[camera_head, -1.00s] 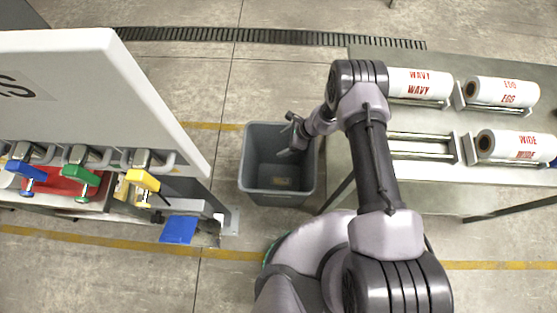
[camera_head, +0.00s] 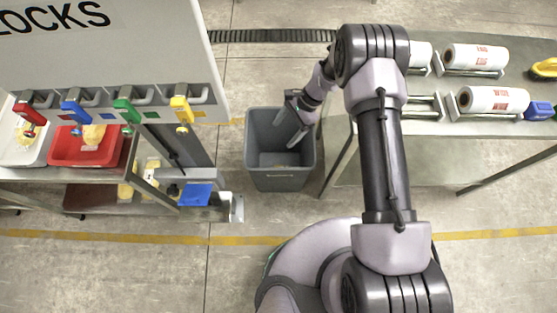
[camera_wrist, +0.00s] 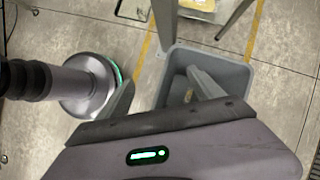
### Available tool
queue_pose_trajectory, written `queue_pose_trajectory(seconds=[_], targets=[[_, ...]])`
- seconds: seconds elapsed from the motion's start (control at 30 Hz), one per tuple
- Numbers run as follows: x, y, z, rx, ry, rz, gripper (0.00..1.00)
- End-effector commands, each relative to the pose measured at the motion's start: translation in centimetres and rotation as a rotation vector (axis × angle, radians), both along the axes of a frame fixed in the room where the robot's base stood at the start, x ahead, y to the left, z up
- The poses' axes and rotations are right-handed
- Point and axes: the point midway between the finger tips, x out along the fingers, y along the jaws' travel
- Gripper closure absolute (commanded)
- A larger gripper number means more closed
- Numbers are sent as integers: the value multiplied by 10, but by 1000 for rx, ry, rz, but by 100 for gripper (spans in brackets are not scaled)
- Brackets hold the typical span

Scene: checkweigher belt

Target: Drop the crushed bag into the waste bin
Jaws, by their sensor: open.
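The grey waste bin (camera_head: 252,150) stands on the floor between the two benches. My gripper (camera_head: 292,120) is at the bin's mouth, fingers pointing down and left, open with nothing between them. In the wrist view my gripper (camera_wrist: 162,92) has its fingers spread, one overlapping the bin (camera_wrist: 232,72). A small yellowish patch (camera_wrist: 188,95) shows inside the bin, partly hidden by a finger; it may be the crushed bag, but I cannot tell for sure.
At left, a red tray (camera_head: 62,148) and a white tray (camera_head: 38,155) hold bags, below coloured clamps under a large sign board (camera_head: 120,50). A steel bench (camera_head: 450,150) with label rolls (camera_head: 492,99) is at right. Floor in front of the bin is clear.

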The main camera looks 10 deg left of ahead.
Motion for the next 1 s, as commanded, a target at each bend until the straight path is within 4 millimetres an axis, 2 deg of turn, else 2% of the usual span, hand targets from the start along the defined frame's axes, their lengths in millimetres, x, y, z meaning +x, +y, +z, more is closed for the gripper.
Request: queue_pose_trajectory(seconds=[0.2,0.4,0.6,1.0], targets=[[-1,-36,49,-11,-6,209,24],[-4,-63,77,-12,-7,337,24],[-5,-73,87,-14,-6,383,24],[-5,-73,90,-14,-12,383,24]])
